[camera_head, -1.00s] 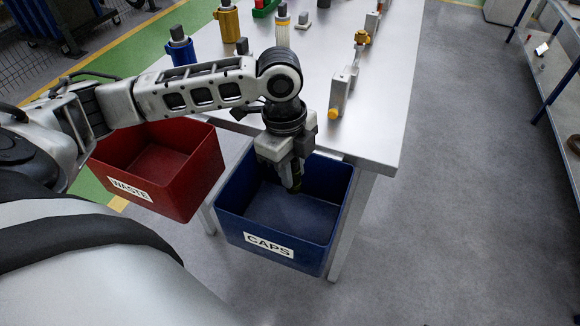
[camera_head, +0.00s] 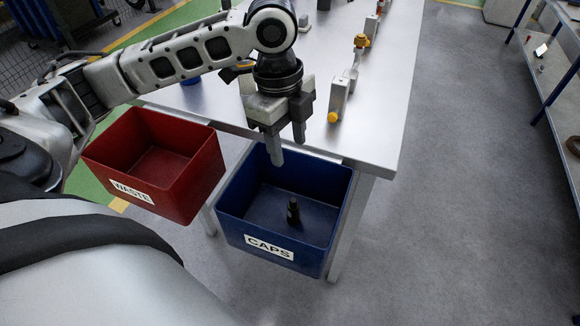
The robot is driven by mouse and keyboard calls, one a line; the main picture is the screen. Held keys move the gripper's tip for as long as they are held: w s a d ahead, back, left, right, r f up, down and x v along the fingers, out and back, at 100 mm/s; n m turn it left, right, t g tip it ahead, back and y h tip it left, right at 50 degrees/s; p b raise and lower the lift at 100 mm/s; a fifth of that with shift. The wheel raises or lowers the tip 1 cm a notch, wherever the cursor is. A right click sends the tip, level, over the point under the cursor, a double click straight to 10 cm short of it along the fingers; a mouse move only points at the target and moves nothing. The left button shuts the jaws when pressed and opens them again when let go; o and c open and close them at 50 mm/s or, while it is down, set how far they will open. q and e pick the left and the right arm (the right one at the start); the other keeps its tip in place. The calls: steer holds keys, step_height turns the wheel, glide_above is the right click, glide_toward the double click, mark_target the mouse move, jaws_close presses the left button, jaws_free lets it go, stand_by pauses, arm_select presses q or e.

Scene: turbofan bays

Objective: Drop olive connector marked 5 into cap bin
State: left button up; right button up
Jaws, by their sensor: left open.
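The blue bin labelled CAPS (camera_head: 270,246) hangs at the front edge of the table. A small dark connector (camera_head: 293,212) stands upright on the bin's floor, right of its middle. Its number cannot be read, and its colour looks dark, near olive-black. My left gripper (camera_head: 287,151) is open and empty above the back part of the bin, its fingers pointing down, apart from the connector. My right gripper is not in view.
A red bin labelled WASTE (camera_head: 170,195) is left of the blue one and looks empty. The grey table (camera_head: 385,90) holds a grey fitting with a yellow knob (camera_head: 339,98) and several other parts farther back. Open floor lies to the right.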

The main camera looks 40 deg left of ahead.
arm_select(q)
step_height(320, 180, up, 8)
steer(key=a, duration=0.1)
steer(key=shift+p, duration=0.4)
